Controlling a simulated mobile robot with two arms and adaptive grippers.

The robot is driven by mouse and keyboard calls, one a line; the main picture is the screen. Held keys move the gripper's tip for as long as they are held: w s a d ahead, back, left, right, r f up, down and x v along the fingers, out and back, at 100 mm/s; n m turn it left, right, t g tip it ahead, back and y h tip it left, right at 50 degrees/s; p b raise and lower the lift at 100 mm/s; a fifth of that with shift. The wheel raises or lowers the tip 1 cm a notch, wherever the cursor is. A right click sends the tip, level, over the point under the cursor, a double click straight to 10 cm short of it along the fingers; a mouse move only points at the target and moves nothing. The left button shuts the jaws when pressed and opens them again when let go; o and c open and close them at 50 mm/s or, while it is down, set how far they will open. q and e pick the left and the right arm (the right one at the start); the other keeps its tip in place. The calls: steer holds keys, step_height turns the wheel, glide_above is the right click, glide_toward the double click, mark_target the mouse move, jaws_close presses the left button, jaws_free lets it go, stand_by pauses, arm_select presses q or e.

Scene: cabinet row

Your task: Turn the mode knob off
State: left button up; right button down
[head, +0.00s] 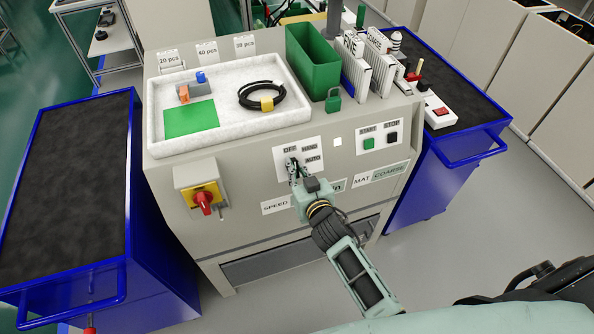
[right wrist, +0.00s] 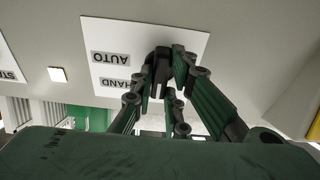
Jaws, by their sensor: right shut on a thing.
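The mode knob (right wrist: 161,58) is black and sits on a white plate (head: 313,148) on the front of the grey cabinet. The plate carries the labels OFF, HAND and AUTO. My right gripper (head: 294,169) is at the plate, and in the right wrist view its fingers (right wrist: 167,75) are closed around the knob from both sides. In the head view the fingers hide most of the knob, and I cannot tell which label it points to. In the right wrist view AUTO and HAND show upside down, and OFF is hidden. My left gripper is not in view.
A red and yellow rotary switch (head: 204,199) is on the panel's left. START (head: 369,143) and STOP (head: 392,138) buttons are on the right. A white tray (head: 155,128) and a green bin (head: 312,62) stand on top. Blue carts flank the cabinet.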

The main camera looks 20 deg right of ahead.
steer(key=c, duration=1.7)
jaws_free()
steer(key=shift+s, duration=0.1)
steer(key=v, duration=1.1)
steer(key=shift+s+r, duration=0.15)
steer(key=shift+s, duration=0.25)
